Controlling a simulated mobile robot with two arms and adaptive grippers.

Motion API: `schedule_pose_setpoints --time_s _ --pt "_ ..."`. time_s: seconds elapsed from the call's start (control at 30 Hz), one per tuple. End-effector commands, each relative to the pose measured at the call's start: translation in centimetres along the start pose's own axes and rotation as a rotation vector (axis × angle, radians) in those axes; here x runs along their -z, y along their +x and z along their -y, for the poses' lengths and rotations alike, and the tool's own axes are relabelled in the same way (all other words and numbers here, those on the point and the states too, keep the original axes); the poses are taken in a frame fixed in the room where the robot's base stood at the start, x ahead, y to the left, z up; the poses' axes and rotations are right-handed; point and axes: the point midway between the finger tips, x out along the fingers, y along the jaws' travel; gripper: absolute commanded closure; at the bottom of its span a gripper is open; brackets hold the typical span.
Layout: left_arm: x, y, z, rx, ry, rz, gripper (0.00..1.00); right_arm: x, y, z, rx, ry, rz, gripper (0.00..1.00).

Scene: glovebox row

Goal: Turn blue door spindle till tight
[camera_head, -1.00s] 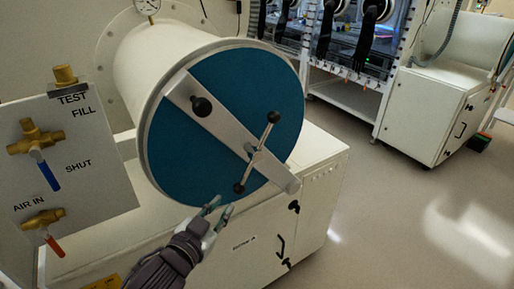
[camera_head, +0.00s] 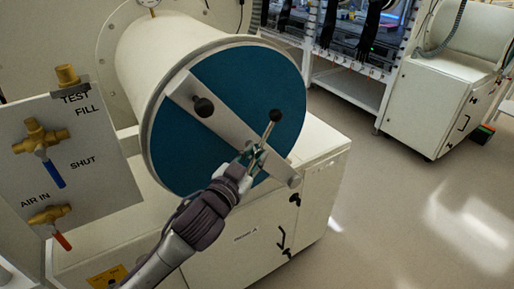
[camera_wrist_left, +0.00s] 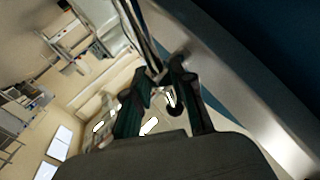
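The blue door (camera_head: 225,85) is a round disc on the front of the white cylinder, crossed by a slanted metal bar (camera_head: 225,122). The spindle handle (camera_head: 268,132), a thin rod with a black ball at its upper end, sits on the bar's lower right part. My left gripper (camera_head: 254,158) is at the spindle's hub and hides the rod's lower half. In the left wrist view its fingers (camera_wrist_left: 160,80) stand apart on either side of the spindle's metal, with a dark ball (camera_wrist_left: 175,106) beyond; firm contact cannot be made out. My right gripper is not in view.
A valve panel (camera_head: 105,170) with brass valves stands left of my left arm. A black knob (camera_head: 204,107) sticks out from the bar's upper part. A white cabinet (camera_head: 320,200) is under the cylinder. The floor (camera_head: 400,230) to the right is clear.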

Motion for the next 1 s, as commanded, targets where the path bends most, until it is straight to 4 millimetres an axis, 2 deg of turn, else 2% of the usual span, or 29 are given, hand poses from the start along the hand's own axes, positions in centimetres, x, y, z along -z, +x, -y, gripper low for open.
schedule_pose_setpoints --time_s 0.13,0.43,0.47,0.6,1.0 --pt "0.02 1.14 0.04 0.001 0.001 0.001 0.76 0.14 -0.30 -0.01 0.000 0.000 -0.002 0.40" --pt "-0.02 1.37 -0.01 0.000 0.001 0.000 0.76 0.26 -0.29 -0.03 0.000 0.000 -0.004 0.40" --pt "-0.02 1.37 -0.01 0.000 0.001 0.000 0.78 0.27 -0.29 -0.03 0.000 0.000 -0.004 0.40" --pt "-0.03 1.36 0.00 0.000 0.001 0.000 1.00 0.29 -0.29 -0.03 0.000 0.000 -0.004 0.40" --pt "-0.01 1.42 0.05 0.000 0.002 0.003 1.00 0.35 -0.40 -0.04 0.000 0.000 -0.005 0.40"
